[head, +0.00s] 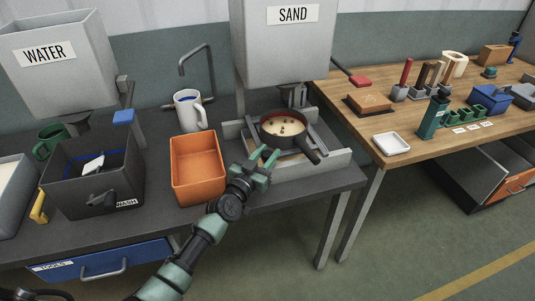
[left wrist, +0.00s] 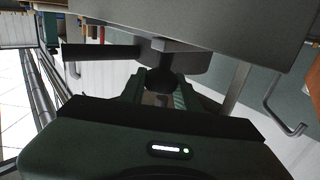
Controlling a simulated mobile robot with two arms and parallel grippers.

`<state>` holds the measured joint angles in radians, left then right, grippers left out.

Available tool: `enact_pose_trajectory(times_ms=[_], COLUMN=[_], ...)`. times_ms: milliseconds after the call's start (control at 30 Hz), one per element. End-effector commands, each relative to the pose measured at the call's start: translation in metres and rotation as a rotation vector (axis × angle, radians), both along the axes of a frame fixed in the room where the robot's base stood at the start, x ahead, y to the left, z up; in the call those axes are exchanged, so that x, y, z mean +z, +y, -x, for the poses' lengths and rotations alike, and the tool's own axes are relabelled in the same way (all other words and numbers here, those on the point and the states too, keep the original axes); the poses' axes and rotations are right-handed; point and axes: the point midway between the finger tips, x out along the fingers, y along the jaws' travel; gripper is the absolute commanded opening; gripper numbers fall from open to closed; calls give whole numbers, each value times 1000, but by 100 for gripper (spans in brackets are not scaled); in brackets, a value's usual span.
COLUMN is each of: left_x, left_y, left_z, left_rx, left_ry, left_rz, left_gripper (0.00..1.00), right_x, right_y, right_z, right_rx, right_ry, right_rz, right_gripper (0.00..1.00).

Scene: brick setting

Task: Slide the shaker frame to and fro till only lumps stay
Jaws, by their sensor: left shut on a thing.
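The shaker frame (head: 326,158) is a pale grey frame under the SAND hopper (head: 293,40). A dark round sieve pan (head: 285,143) with a red inner rim sits in it, its black handle (head: 313,153) pointing front right. Pale sand and several brown lumps show inside the pan. My left gripper (head: 267,158) is at the frame's front left side. In the left wrist view, my left gripper (left wrist: 159,92) is shut on a dark round knob (left wrist: 160,78), apparently the frame's. The knob is hidden in the head view. My right gripper is out of view.
An orange bin (head: 197,190) stands close left of my left gripper, with a white mug (head: 188,110) behind it. A dark WASH tub (head: 92,195) is farther left under the WATER tank (head: 55,70). A wooden table (head: 375,150) with tools stands right.

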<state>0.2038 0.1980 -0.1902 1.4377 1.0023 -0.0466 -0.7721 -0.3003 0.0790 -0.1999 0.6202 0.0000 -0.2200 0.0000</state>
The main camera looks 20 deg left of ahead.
Motion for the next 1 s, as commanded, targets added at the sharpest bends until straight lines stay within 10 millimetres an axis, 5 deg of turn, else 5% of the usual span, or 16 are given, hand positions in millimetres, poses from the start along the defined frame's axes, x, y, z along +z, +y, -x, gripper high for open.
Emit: enact_pose_trajectory(times_ms=[500, 733, 1000], left_x=[-1, -2, -1], left_y=[0, 24, 27], left_z=[0, 16, 18], left_rx=[0, 0, -1], left_ry=[1, 1, 1], left_rz=[-1, -4, 0], left_gripper=[0, 0, 0], right_x=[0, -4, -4], right_y=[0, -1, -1], right_z=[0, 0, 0], right_rx=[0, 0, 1], right_ry=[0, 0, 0], right_rz=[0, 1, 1], right_gripper=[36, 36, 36])
